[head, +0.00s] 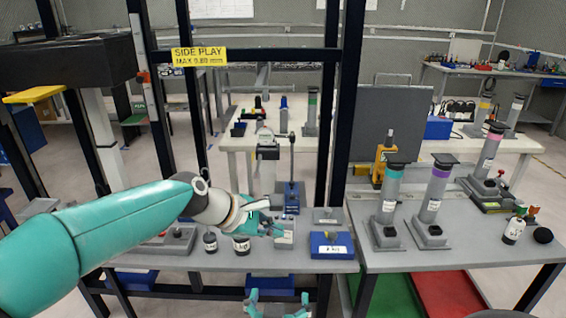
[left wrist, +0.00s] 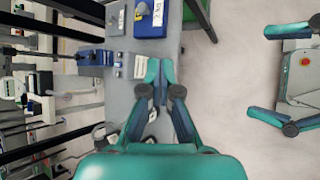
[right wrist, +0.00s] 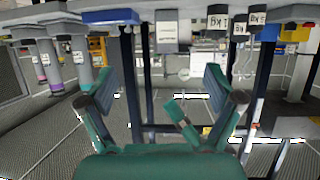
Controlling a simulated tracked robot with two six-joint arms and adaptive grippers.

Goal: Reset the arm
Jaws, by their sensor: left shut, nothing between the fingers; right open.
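My left arm comes in from the left in the head view. Its teal gripper (head: 264,216) is over the near bench, above small black labelled weights (head: 241,246). In the left wrist view the left gripper's fingertips (left wrist: 160,72) are together with nothing between them. My right gripper (head: 278,304) shows only at the bottom edge of the head view, below and in front of the bench. In the right wrist view the right gripper (right wrist: 157,88) has its fingers spread wide, with nothing held. The right gripper also shows at the right of the left wrist view (left wrist: 284,78).
A blue labelled box (head: 331,252) sits at the bench's front edge. Grey pillars with coloured bands (head: 387,205) stand on the right bench (head: 465,245). Floor shows in front of the benches.

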